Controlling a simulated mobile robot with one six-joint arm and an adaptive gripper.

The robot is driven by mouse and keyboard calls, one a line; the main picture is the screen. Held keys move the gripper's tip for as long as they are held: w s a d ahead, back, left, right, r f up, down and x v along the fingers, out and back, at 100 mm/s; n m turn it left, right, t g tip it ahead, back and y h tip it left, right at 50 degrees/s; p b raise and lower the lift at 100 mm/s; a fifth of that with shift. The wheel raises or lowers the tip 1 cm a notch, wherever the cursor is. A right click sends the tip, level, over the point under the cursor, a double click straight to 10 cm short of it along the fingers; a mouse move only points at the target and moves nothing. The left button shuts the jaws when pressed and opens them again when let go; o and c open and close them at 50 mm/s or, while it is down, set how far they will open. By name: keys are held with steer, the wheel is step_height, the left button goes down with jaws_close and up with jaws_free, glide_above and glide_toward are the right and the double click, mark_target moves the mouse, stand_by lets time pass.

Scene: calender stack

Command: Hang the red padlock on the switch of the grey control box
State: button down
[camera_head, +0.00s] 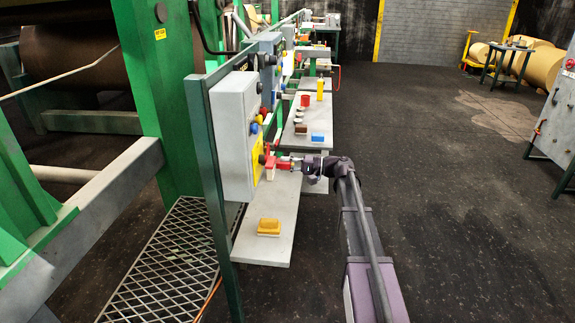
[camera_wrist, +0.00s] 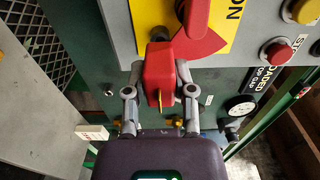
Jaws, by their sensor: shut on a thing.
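The red padlock (camera_wrist: 158,72) is between the two fingers of my gripper (camera_wrist: 160,97) in the wrist view. My gripper is shut on it. The red switch (camera_wrist: 197,32) sits on a yellow plate (camera_wrist: 148,14) marked ON, just above and right of the padlock. The padlock's upper end is close to the switch's lower edge. I cannot tell whether its shackle is through the switch, or whether they touch. In the head view my gripper (camera_head: 284,163) is at the right-hand face of the grey control box (camera_head: 234,130), where red parts of switch and padlock overlap.
A shelf (camera_head: 262,250) below the box holds a yellow block (camera_head: 269,226). A green post (camera_head: 215,210) stands left of it. The floor (camera_head: 450,210) to the right is open.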

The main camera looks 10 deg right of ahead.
steer(key=shift+x, duration=1.1)
stand_by(0.3)
steer(key=shift+c, duration=1.9)
jaws_free()
steer(key=o, duration=0.4)
steer(key=shift+d, duration=0.2)
steer(key=shift+v, duration=3.35)
steer(key=shift+s+a, duration=0.1)
